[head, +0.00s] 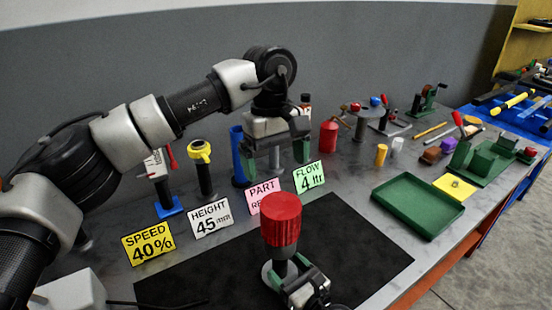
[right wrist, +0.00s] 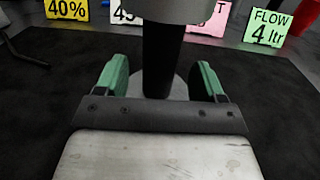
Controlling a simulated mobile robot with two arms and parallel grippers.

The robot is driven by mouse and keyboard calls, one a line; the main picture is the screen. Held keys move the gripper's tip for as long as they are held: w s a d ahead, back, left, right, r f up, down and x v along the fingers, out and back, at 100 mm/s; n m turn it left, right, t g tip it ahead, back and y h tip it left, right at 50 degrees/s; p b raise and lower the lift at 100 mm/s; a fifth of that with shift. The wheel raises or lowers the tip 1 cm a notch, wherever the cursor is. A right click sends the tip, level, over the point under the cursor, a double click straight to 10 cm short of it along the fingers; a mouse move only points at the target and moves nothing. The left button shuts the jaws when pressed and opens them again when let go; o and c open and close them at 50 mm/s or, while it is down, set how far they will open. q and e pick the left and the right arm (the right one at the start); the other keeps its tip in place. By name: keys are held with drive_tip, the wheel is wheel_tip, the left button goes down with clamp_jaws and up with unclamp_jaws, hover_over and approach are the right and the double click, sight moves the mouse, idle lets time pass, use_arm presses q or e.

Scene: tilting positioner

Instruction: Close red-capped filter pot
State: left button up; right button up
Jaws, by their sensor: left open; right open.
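The filter pot's red cap (head: 281,220) sits on top of an upright dark post with a round grey foot, on the black mat in the head view. In the right wrist view only the pot's grey underside (right wrist: 178,9), the black post (right wrist: 162,60) and part of the foot show; the cap is out of view. My right gripper (head: 290,272) is low in front of the post; in the right wrist view its open green fingers (right wrist: 160,82) are on either side of the post, with gaps. My left gripper (head: 275,152) is open, pointing down behind the signs.
Yellow speed (head: 147,243), white height (head: 212,218), pink part and green flow (head: 309,177) signs stand along the mat's back edge. A blue tube (head: 238,155) and red can (head: 328,137) stand behind. A green tray (head: 417,206) lies right. The right part of the mat is clear.

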drive_tip(key=v, duration=0.6)
drive_tip(key=shift+s+d+f+b, duration=0.1)
drive_tip(key=shift+s+d+b, duration=0.15)
drive_tip(key=shift+s+b, duration=0.15)
drive_tip(key=shift+s+d, duration=0.35)
drive_tip(key=shift+s, duration=0.1)
drive_tip(key=shift+d, duration=0.1)
